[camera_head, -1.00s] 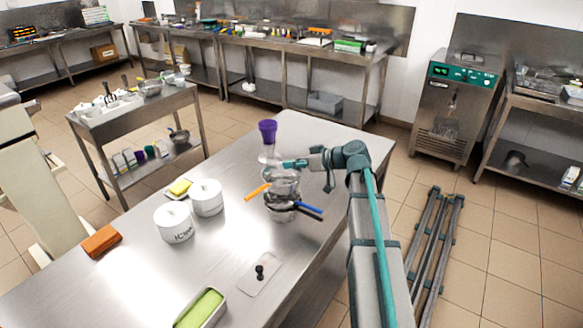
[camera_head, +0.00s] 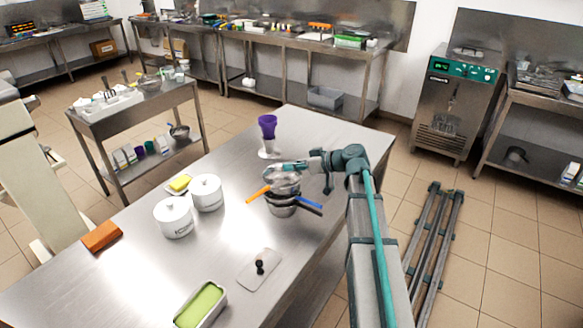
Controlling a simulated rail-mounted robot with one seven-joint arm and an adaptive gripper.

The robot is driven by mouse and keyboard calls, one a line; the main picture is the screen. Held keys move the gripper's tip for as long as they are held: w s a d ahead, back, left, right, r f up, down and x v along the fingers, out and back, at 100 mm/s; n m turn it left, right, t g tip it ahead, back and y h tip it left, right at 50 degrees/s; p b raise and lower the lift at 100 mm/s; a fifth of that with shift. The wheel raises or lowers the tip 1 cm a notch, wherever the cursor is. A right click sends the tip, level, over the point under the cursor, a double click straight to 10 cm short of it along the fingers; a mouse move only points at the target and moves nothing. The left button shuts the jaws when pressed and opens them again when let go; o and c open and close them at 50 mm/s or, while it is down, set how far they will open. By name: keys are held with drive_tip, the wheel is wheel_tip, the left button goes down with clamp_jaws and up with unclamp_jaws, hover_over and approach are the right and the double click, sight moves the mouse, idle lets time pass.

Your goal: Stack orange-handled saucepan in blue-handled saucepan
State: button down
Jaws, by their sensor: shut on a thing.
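The orange-handled saucepan (camera_head: 286,185) is directly above the blue-handled saucepan (camera_head: 283,211) near the table's right edge. Its orange handle points left. The blue handle points right. The upper pan appears to sit in or against the lower pan's mouth; their exact contact is hard to see. My gripper (camera_head: 275,170) reaches in from the right at the top of this pile and is shut on the orange-handled saucepan. Its fingertips are small and partly blend with the shiny metal.
A purple-topped vessel (camera_head: 267,127) stands just behind the pans. Two white canisters (camera_head: 174,218) stand to the left. A lid with a black knob (camera_head: 259,272) and a green-filled tray (camera_head: 201,306) lie in front. The table between the pans and canisters is clear.

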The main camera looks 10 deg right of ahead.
drive_tip(key=shift+f, duration=0.15)
drive_tip(key=c, duration=1.3)
unclamp_jaws()
drive_tip(key=shift+r+p, duration=0.8)
drive_tip(key=shift+p, duration=0.15)
drive_tip(key=b+v, duration=0.4)
drive_tip(key=v, duration=0.8)
drive_tip(key=shift+f, duration=0.2)
